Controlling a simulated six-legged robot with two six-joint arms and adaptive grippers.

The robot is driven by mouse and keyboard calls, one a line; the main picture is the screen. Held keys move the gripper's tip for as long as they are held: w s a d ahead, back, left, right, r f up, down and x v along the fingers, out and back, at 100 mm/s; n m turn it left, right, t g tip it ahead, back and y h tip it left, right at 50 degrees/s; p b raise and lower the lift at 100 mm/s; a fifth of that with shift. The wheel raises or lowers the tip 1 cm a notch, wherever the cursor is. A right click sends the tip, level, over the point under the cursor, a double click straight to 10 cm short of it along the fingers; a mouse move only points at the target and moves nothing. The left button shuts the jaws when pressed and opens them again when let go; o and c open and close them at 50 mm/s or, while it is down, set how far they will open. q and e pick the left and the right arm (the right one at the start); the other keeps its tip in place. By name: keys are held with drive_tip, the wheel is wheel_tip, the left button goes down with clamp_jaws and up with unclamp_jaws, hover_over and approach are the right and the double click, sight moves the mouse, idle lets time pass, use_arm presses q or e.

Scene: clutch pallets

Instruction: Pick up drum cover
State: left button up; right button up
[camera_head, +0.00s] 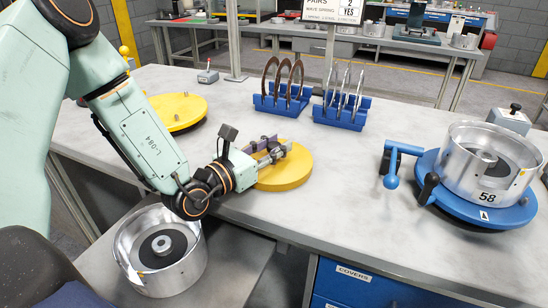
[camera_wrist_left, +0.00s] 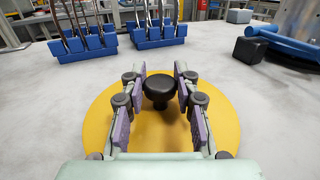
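A round yellow disc (camera_head: 290,172) lies on the near edge of the grey table, right of the middle of my left arm. In the left wrist view the same disc (camera_wrist_left: 222,128) has a black knob (camera_wrist_left: 158,88) standing at its centre; it looks like the drum cover. My left gripper (camera_head: 277,149) is over the disc. Its two fingers (camera_wrist_left: 157,92) are open on either side of the knob, with gaps showing. The fingers hide part of the knob in the head view. My right gripper is not in view.
A drum marked 58 (camera_head: 488,165) sits on a blue clamp base (camera_head: 500,214) at right. Two blue racks (camera_head: 284,104) (camera_head: 341,115) hold upright rings and plates. Another yellow disc (camera_head: 178,112) lies at left. A metal drum (camera_head: 160,250) stands on a lower shelf.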

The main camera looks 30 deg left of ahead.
use_arm(q)
drive_tip(key=shift+w, duration=0.1)
clamp_jaws()
